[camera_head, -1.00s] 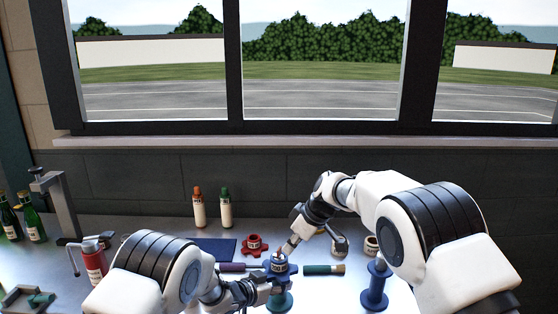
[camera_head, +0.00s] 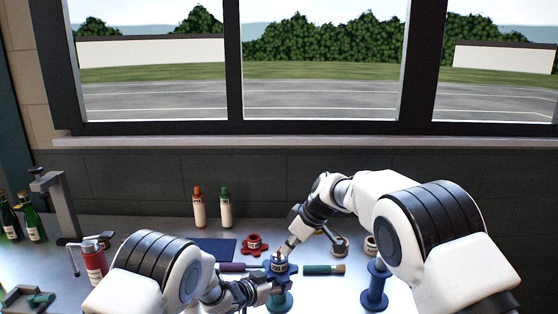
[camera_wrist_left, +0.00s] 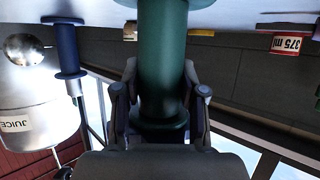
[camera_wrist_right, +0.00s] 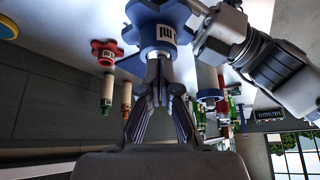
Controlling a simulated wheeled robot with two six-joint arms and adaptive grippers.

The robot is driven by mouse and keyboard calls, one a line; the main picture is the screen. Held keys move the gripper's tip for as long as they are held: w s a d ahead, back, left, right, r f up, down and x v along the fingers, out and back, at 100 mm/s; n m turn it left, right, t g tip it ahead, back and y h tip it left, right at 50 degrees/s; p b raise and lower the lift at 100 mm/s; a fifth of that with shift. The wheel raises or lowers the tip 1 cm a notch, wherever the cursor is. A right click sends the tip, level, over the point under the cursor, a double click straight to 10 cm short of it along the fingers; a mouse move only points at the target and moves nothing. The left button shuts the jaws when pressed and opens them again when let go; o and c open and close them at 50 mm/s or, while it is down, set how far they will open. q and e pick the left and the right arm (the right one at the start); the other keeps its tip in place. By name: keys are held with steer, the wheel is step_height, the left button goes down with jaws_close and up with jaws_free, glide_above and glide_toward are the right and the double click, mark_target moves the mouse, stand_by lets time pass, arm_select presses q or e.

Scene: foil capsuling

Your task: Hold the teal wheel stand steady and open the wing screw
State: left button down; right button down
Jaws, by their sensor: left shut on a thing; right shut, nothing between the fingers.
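The teal wheel stand (camera_head: 281,302) stands upright at the front middle of the bench, with a blue wheel (camera_head: 284,270) on top. My left gripper (camera_head: 268,288) is shut on the stand's column. In the left wrist view its fingers flank the teal column (camera_wrist_left: 163,60), just above a wider teal collar. My right gripper (camera_head: 284,251) is shut and empty, pointing down at the top of the blue wheel. In the right wrist view its closed fingertips (camera_wrist_right: 160,72) are close to the wheel's white-labelled hub (camera_wrist_right: 165,32); contact is unclear. I cannot make out the wing screw.
A blue stand (camera_head: 375,286) is to the right. A teal-handled tool (camera_head: 320,269) and a purple-handled tool (camera_head: 232,267) lie beside the teal stand. A red wheel (camera_head: 253,244) and a dark blue mat (camera_head: 213,247) lie behind. A clamp frame (camera_head: 60,208) stands left.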

steer(key=shift+s+a, duration=0.3)
steer(key=shift+s, duration=0.05)
stand_by(0.3)
steer(key=shift+s+d, duration=0.25)
step_height(320, 180, up, 6)
stand_by(0.5)
